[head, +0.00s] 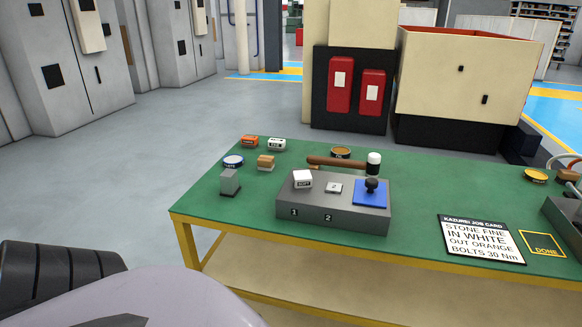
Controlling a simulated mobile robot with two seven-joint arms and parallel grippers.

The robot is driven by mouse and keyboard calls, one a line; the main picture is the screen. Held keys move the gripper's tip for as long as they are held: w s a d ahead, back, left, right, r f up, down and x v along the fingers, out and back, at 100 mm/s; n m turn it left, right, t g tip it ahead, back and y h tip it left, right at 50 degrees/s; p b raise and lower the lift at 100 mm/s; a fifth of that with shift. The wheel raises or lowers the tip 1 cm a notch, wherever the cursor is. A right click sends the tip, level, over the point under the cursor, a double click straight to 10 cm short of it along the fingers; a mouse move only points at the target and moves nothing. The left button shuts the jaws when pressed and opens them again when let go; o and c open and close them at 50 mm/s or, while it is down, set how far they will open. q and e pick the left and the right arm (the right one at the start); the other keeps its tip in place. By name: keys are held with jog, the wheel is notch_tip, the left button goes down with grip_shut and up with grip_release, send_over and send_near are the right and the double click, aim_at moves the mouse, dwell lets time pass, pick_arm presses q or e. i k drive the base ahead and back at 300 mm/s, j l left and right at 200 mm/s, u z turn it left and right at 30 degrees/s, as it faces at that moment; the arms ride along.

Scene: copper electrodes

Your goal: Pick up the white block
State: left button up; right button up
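A second whitish block (276,144) with a dark label stands at the back left of the table, beside an orange block (249,141). Neither gripper shows in this view. Only part of my own arm or body shows at the bottom left.
The green table (420,185) also holds a hammer (335,163), a blue pad with a black knob (370,191), a grey block (230,181), small round tins and a tan brush-like block (265,163). A job card (480,239) and DONE square (542,243) lie at right.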

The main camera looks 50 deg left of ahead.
aim_at(303, 179)
jog(key=u, duration=1.55)
